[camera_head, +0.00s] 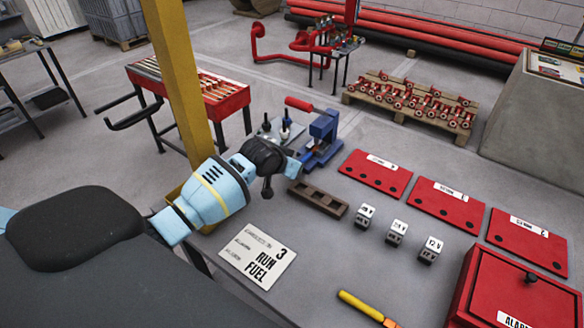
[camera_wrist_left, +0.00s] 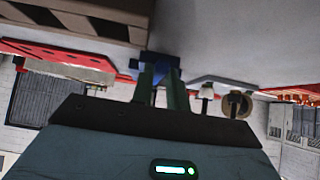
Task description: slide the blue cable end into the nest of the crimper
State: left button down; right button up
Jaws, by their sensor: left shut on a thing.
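The crimper (camera_head: 320,140) is a blue bench tool with a red handle (camera_head: 298,103), standing on the grey table. My left gripper (camera_head: 293,166) is just in front of it, at its lower left; its fingertips are hidden behind its own body in the head view. In the left wrist view its two dark green fingers (camera_wrist_left: 163,88) are close together and point at a blue shape (camera_wrist_left: 160,66), which looks like the crimper. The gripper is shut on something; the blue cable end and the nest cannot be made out. My right gripper is not in view.
A brown slotted block (camera_head: 318,198) lies just right of my left gripper. Beyond it are white labelled cubes (camera_head: 397,232) and red panels (camera_head: 376,174). A yellow post (camera_head: 178,70) stands at left.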

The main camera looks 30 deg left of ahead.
pick_arm(q)
jog(key=shift+w, duration=0.45)
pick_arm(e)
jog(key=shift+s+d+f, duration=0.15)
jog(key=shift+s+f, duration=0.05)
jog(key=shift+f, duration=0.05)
pick_arm(q)
jog(key=c, duration=1.3)
grip_release()
jog(key=shift+s+r, duration=0.25)
jog(key=shift+r, duration=0.1)
jog(key=p+v, duration=0.1)
jog(key=v, duration=0.5)
jog(key=shift+s+r, duration=0.3)
jog(key=shift+s, duration=0.1)
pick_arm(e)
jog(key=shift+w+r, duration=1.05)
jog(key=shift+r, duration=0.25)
pick_arm(q)
jog(key=shift+s+f, duration=0.1)
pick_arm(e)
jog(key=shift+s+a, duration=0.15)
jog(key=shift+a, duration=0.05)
